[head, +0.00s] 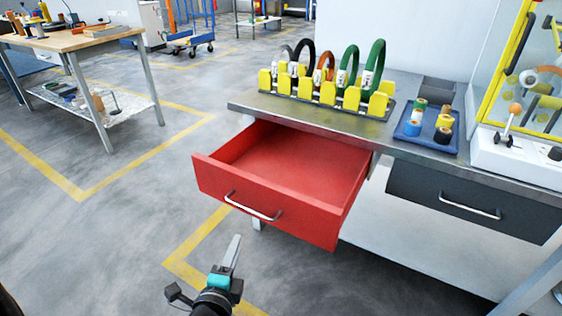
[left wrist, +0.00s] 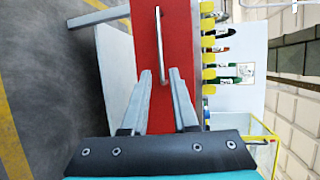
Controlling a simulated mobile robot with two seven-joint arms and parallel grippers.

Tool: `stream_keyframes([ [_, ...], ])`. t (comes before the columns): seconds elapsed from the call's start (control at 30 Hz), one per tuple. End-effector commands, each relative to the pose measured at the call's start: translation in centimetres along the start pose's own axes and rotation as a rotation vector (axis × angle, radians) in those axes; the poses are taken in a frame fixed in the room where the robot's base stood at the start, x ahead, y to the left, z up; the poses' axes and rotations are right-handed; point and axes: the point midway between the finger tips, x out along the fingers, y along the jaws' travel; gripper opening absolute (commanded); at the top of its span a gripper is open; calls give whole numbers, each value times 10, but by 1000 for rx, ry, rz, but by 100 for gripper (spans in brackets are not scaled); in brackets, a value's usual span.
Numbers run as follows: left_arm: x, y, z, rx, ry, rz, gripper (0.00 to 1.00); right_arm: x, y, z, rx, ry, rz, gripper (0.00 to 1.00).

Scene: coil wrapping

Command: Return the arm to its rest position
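My left gripper (head: 233,245) is in front of and below the open red drawer (head: 290,165), apart from it, at the lower middle of the head view. In the left wrist view my left gripper (left wrist: 160,74) has its two fingers spread with nothing between them. The red drawer front (left wrist: 147,45) and its metal handle (left wrist: 160,45) lie beyond the fingertips. The drawer handle (head: 252,207) also shows in the head view. The drawer is pulled out and looks empty. My right gripper is not in view.
The workbench (head: 245,105) carries a yellow rack (head: 325,93) with several coils and a blue tray (head: 432,142) of tape rolls. A closed grey drawer (head: 470,200) is at the right. A wooden table (head: 75,40) stands at the far left. The floor (head: 120,230) at the left is clear.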

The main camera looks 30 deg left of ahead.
Motion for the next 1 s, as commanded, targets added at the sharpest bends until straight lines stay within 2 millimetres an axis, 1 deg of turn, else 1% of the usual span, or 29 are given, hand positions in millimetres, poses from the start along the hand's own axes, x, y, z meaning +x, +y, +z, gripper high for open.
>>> stream_keyframes([
  [0.17, 1, 3, -2, -10, 4, 7, 27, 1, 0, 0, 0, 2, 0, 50],
  [0.27, 2, 18, -10, -67, 22, 48, 27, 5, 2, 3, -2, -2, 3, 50],
  [0.37, 1, 50, -26, -185, 52, 140, 27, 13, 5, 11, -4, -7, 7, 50],
  [0.47, -5, 94, -46, -338, 74, 271, 27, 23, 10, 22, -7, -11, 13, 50],
  [0.5, -10, 113, -52, -396, 74, 329, 27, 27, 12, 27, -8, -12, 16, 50],
  [0.57, -19, 140, -60, -482, 67, 415, 27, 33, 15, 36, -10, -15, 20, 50],
  [0.6, -27, 158, -64, -535, 57, 473, 27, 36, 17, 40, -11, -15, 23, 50],
  [0.67, -40, 184, -68, -609, 31, 561, 27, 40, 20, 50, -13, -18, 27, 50],
  [0.7, -50, 201, -69, -656, 8, 619, 27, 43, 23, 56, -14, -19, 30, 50],
  [0.77, -67, 225, -68, -720, -36, 704, 27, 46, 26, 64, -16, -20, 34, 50],
  [0.8, -79, 241, -65, -758, -72, 759, 27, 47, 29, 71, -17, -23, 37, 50],
  [0.83, -89, 252, -62, -786, -103, 800, 27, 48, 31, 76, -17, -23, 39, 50],
  [0.9, -112, 276, -53, -846, -182, 886, 27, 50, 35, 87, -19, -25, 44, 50],
  [1.0, -144, 304, -33, -911, -310, 985, 27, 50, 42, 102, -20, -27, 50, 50],
])
